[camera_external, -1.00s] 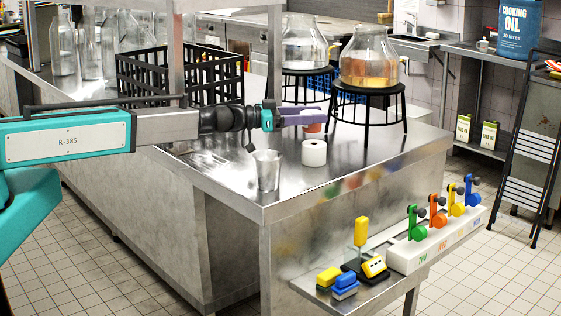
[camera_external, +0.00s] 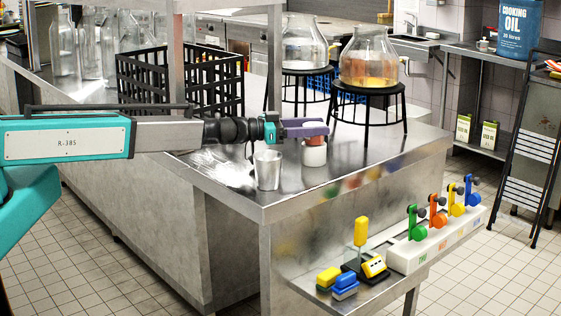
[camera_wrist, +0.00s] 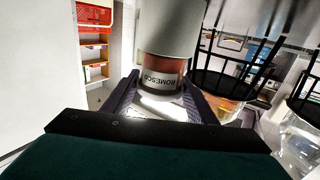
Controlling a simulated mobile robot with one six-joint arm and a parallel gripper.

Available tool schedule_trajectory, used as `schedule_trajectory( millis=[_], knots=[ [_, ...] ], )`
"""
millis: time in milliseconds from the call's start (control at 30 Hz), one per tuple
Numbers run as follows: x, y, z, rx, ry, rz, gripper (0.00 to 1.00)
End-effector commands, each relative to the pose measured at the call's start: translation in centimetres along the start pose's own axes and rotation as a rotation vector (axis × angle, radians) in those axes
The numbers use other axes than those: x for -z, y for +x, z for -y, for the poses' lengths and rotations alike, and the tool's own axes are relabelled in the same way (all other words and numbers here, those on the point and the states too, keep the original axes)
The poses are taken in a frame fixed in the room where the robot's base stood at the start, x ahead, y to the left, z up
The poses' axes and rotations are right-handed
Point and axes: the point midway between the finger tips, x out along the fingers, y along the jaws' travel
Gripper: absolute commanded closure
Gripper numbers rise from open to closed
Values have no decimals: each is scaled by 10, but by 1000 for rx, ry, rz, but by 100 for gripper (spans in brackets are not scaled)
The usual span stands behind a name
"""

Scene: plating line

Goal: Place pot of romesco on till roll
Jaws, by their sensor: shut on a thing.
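The pot of romesco (camera_external: 314,141) is small and orange-red; its label shows upside down in the wrist view (camera_wrist: 163,79). My gripper (camera_external: 316,131) is shut on it, with a purple finger on either side in the wrist view. The white till roll (camera_external: 314,155) stands upright on the steel counter, directly below the pot. In the wrist view the till roll (camera_wrist: 170,32) lines up with the pot's underside. I cannot tell whether the two touch or a thin gap remains. The fingers hide the pot's top in the outside view.
A metal cup (camera_external: 267,170) stands left of the till roll, near the counter's edge. Black stands (camera_external: 368,93) with glass jars stand behind to the right. A black crate (camera_external: 145,82) is behind my arm. The counter right of the till roll is clear.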

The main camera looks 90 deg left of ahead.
Motion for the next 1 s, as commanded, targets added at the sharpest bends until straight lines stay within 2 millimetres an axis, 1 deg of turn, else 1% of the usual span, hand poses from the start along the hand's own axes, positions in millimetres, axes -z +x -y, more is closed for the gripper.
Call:
schedule_trajectory(
  millis=[400,433,500,533,1000],
  knots=[
    [-3,0,0,0,0,0,72],
    [-3,0,0,0,0,0,45],
    [-3,0,0,0,0,0,33],
    [-3,0,0,0,0,0,29],
    [0,-2,0,1,0,0,29]
  ],
)
